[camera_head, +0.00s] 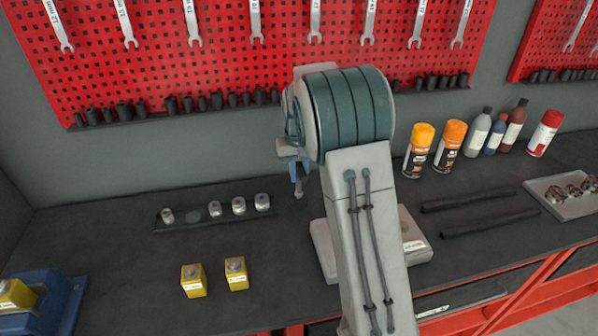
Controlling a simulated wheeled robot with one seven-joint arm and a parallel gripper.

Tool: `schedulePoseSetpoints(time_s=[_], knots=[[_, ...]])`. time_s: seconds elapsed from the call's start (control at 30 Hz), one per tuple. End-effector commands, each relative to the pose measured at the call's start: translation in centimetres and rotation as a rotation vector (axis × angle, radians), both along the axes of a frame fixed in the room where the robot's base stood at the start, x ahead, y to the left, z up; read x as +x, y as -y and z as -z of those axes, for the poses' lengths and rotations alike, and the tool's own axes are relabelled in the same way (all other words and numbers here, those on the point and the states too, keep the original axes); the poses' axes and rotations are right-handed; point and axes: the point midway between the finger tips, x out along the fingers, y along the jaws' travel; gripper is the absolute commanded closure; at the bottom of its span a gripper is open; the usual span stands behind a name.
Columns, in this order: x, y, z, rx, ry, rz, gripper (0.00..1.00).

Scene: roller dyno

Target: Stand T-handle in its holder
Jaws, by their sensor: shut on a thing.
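My gripper (294,158) shows at the left of my arm's end, above the bench, largely hidden by my own arm. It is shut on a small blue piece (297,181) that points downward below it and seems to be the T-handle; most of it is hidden. A pale grey block (412,240) with a white label lies on the bench behind and beside my arm. My arm covers its middle, so I cannot tell whether it is the holder.
A black strip (180,222) carries several metal pieces. Two yellow blocks (194,281) (236,274) stand in front of it. A blue fixture (58,308) is at the left front. Spray cans (419,151), bottles (480,132), black bars (490,213) and a tray (577,211) are at the right.

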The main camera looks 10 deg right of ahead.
Motion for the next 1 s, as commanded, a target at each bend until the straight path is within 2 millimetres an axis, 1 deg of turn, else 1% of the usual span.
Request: schedulePoseSetpoints(time_s=[0.33, 0.37, 0.4, 0.43, 0.63, 0.83, 1.0], knots=[[0.02, 0.01, 0.94, 0.0, 0.001, 0.0, 1.0], [0.03, 0.01, 0.81, 0.0, 0.001, 0.0, 0.73], [0.03, 0.01, 0.79, 0.0, 0.001, 0.0, 0.62], [0.02, 0.01, 0.8, 0.0, 0.001, 0.0, 0.56], [0.01, 0.01, 0.81, 0.0, 0.0, 0.0, 0.56], [-0.01, 0.0, 0.86, 0.0, -0.001, 0.0, 0.01], [-0.01, 0.0, 0.85, 0.0, 0.0, 0.0, 0.0]])
